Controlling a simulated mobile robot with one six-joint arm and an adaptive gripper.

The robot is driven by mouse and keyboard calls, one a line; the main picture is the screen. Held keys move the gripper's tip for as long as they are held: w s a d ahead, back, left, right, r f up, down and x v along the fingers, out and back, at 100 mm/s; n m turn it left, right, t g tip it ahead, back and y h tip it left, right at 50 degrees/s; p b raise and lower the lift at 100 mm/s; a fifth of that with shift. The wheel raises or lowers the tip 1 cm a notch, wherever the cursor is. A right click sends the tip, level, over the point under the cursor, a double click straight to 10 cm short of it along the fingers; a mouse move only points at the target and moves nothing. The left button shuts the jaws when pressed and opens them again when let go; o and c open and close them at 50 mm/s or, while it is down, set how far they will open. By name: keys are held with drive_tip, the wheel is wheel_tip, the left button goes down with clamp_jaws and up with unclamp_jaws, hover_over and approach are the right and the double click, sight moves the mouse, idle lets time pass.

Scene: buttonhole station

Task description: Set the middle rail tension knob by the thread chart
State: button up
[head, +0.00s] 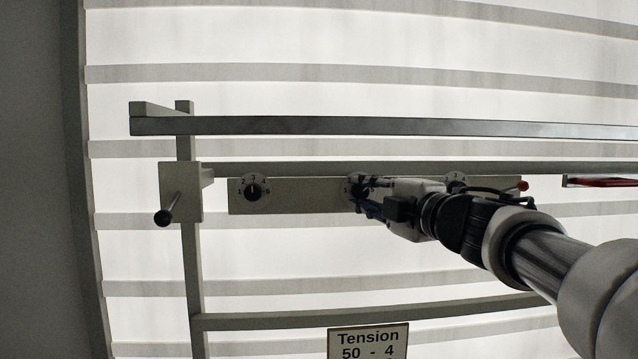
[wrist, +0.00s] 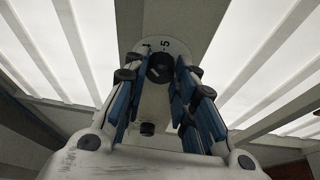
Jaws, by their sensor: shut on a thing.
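The middle tension knob (wrist: 160,67) is a dark round knob with a pale pointer line, on a pale numbered dial. In the wrist view a 5 shows above it; most other numbers are hidden. My gripper (head: 364,187) is at this knob in the head view, its fingers on either side and shut on it; the fingers also show in the wrist view (wrist: 161,75). The thread chart (head: 368,342) is a framed sign at the bottom, reading "Tension" and "50 - 4"; lower lines are cut off. The left knob (head: 254,191) has its pointer upward.
The knobs sit on a pale plate (head: 300,197) below a long rail (head: 400,127). A third dial (head: 456,180) lies partly behind my arm. A lever with a dark ball (head: 162,217) sticks out at left. A red item (head: 600,182) is at far right.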

drive_tip(key=shift+n, duration=0.4)
drive_tip(key=o, duration=1.1)
drive_tip(key=shift+s, duration=0.1)
drive_tip(key=v, duration=0.7)
drive_tip(key=shift+s+d+r, duration=0.1)
